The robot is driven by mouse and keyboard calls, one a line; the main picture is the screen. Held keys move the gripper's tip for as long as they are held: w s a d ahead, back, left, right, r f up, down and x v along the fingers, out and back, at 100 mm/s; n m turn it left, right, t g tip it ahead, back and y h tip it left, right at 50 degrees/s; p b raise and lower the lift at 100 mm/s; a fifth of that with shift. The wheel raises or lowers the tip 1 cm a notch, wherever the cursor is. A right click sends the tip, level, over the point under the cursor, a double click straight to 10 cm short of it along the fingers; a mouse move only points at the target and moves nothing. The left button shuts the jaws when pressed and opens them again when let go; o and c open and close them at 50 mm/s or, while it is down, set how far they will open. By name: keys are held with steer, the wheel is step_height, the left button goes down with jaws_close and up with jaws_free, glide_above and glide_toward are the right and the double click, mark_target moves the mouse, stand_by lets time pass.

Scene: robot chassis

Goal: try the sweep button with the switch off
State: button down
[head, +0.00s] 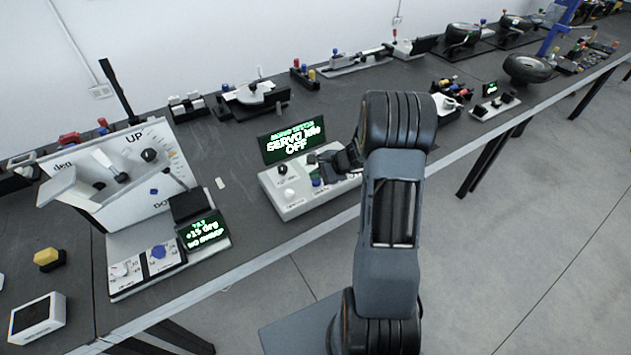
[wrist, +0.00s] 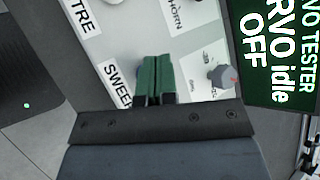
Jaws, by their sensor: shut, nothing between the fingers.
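The servo tester (head: 290,211) is a white box on the bench in the head view, with a dark screen (head: 290,143) reading "SERVO idle OFF". The screen also shows at the right of the wrist view (wrist: 280,45). My gripper (wrist: 157,66) is shut and empty, its green fingers together over the tester's panel, beside the partly covered "SWEEP" label (wrist: 116,82). The sweep button itself is not clearly seen; my fingers may hide it. A grey knob (wrist: 222,76) with a red mark sits right of the fingers. I cannot tell whether the fingers touch the panel.
Left of the tester stands a white tilted dial panel (head: 150,155) with a small green-text display (head: 200,232). A yellow button (head: 47,257) is at the far left. Other devices and wheels line the bench to the right. The bench's front edge runs just before the tester.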

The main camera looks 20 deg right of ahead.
mark_target(316, 182)
steer(key=shift+f+b, duration=0.55)
steer(key=shift+b, duration=0.05)
stand_by(0.5)
steer(key=shift+r, duration=0.15)
steer(key=shift+r+p, duration=0.6)
steer(key=shift+r, duration=0.25)
steer(key=shift+r, duration=0.1)
steer(key=shift+r+p, duration=1.65)
steer(key=shift+r, duration=0.75)
